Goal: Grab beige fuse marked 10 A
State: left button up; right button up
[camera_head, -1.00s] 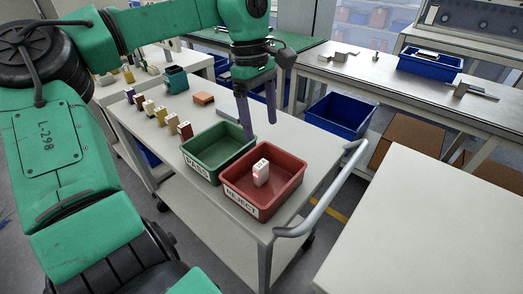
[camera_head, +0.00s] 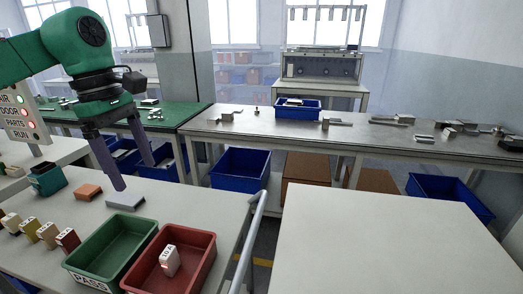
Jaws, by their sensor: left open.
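A pale block-shaped fuse (camera_head: 169,262) stands in the red bin (camera_head: 206,262); its small dark marking looks like 10 A. A row of small coloured fuses stands on the cart at the left, among them a beige one (camera_head: 29,229), a yellow one (camera_head: 48,235) and a dark red one (camera_head: 68,240); their markings are too small to read. My left gripper (camera_head: 134,174) has its purple fingers apart, empty, and pointing down above the cart, behind the green bin. My right gripper is out of view.
The green bin (camera_head: 86,243), labelled PASS, stands left of the red bin. An orange block (camera_head: 88,191), a grey flat piece (camera_head: 125,200) and a teal box (camera_head: 46,180) lie behind. The cart's handle (camera_head: 251,236) rises at its right. A bare white table (camera_head: 385,240) fills the right foreground.

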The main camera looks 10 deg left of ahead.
aim_at(47, 234)
jog(key=k, duration=1)
